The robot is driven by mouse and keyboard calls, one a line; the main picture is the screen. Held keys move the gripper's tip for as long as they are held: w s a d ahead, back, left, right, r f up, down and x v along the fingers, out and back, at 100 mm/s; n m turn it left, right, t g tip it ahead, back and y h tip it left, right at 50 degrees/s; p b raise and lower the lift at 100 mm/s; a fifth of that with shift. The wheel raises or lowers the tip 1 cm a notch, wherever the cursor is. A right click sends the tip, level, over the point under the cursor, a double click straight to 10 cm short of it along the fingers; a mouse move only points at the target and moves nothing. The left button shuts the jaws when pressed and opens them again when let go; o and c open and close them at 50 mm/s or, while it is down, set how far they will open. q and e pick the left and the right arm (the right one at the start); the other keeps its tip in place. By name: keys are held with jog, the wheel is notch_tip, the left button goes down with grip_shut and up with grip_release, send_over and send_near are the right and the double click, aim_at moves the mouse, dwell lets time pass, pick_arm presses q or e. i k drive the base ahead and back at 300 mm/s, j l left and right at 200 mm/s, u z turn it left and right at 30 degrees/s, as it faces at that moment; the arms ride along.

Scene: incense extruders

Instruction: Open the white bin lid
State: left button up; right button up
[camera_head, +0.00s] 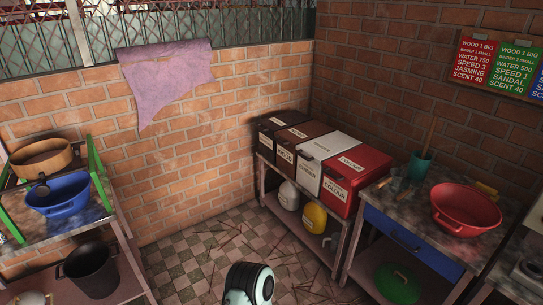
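The white bin (307,181) stands in a row of bins on a low rack in the back corner, between a brown bin and a red bin. Its white lid (328,145) lies flat on top and looks closed. A label sits on its front; the lettering is too small to read surely. Neither of my grippers is in view. A rounded black and white part of my own arm shows at the bottom middle, well in front of the rack and apart from it.
The red bin (345,195) touches the white bin's right side; brown bins (287,137) stand left. Jugs (314,217) sit below. A worktable (383,205) with a red basin (465,208) is at right. A shelf with a blue basin (58,195) is at left. Tiled floor (205,257) lies between.

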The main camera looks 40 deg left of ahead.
aim_at(318, 150)
jog(key=u, duration=1.15)
jog(key=i+j, duration=0.1)
jog(key=i, duration=0.2)
